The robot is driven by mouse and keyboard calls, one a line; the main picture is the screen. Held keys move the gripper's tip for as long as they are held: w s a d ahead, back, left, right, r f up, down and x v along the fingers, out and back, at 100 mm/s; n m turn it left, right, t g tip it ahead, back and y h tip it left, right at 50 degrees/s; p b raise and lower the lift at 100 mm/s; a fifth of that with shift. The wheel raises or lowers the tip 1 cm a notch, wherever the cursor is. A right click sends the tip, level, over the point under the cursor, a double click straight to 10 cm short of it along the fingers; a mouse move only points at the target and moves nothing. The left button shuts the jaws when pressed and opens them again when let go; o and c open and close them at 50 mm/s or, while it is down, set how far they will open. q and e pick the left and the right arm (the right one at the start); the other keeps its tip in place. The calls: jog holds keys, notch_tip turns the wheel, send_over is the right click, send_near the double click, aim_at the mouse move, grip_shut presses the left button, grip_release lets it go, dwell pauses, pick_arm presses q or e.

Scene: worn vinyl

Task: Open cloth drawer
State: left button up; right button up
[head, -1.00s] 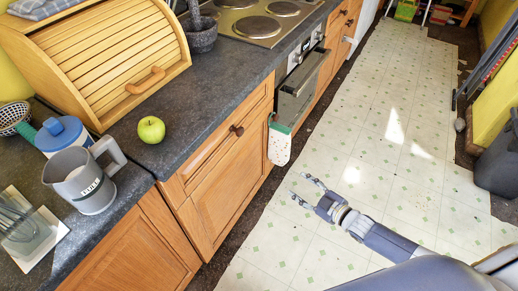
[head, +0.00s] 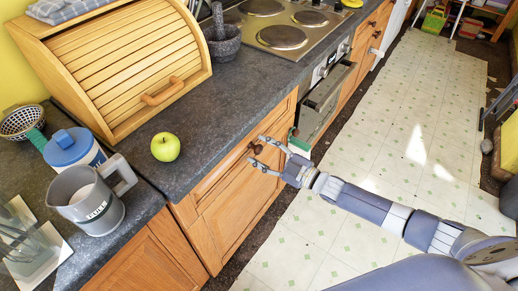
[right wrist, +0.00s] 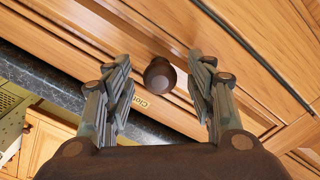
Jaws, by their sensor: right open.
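The wooden drawer (head: 228,166) is under the dark worktop, and its front is flush with the cabinet. Its round dark knob (right wrist: 159,74) shows in the right wrist view, between the fingers and a little beyond them. My left gripper is not in view.
The worktop (head: 190,180) holds a green apple (head: 165,147), a grey jug (head: 92,205), a bread bin (head: 130,65) and a mortar (head: 222,40). An oven (head: 325,95) stands beyond the drawer. The pale floor (head: 370,150) is largely clear.

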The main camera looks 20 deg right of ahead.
jog(key=shift+x, duration=0.8)
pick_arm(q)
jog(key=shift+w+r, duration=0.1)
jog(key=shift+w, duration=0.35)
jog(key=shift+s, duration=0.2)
pick_arm(e)
jog(key=shift+c, duration=0.6)
grip_shut()
jog(key=shift+s+d, duration=0.4)
jog(key=shift+s, duration=0.1)
pick_arm(q)
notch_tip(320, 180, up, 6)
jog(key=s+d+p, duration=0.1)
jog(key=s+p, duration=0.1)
jog(key=p, duration=0.4)
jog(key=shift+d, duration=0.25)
pick_arm(e)
jog(key=v, duration=2.9)
jog(key=shift+s+d, duration=0.15)
jog(key=shift+f, duration=0.1)
